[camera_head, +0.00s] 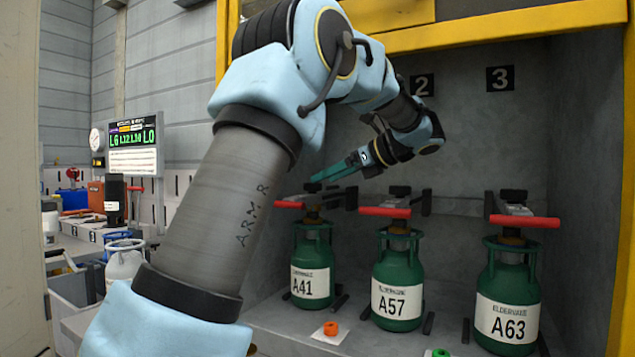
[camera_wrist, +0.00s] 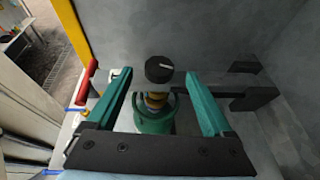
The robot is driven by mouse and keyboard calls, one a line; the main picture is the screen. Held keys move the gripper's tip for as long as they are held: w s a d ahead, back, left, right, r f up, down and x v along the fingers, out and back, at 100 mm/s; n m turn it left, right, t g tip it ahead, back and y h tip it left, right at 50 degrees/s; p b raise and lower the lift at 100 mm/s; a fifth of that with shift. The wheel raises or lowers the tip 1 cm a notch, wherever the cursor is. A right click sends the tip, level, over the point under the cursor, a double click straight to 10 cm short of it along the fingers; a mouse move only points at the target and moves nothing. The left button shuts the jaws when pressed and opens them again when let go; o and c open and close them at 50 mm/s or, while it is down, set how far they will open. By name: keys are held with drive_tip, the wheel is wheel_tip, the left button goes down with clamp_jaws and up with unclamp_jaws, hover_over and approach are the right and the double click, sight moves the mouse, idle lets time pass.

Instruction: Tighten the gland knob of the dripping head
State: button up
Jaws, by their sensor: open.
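Three green cylinders, A41 (camera_head: 313,262), A57 (camera_head: 398,280) and A63 (camera_head: 508,300), stand upright under filling heads in the bay. Each head has a black knob on top, including those over A41 (camera_head: 313,187), A57 (camera_head: 400,190) and A63 (camera_head: 514,197). My gripper (camera_head: 322,175) reaches in from the right at the height of the A41 head's knob. I cannot see which head drips.
Red levers (camera_head: 383,211) stick out from the heads. An orange ring (camera_head: 330,328) on a white card lies before A41, and a green ring (camera_head: 441,353) lies before A57. The yellow frame (camera_head: 480,26) borders the bay above. A display (camera_head: 133,140) stands at left.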

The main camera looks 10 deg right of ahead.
sight(313, 188)
drive_tip(key=shift+x, duration=2.05)
drive_tip(key=shift+c, duration=0.2)
clamp_jaws()
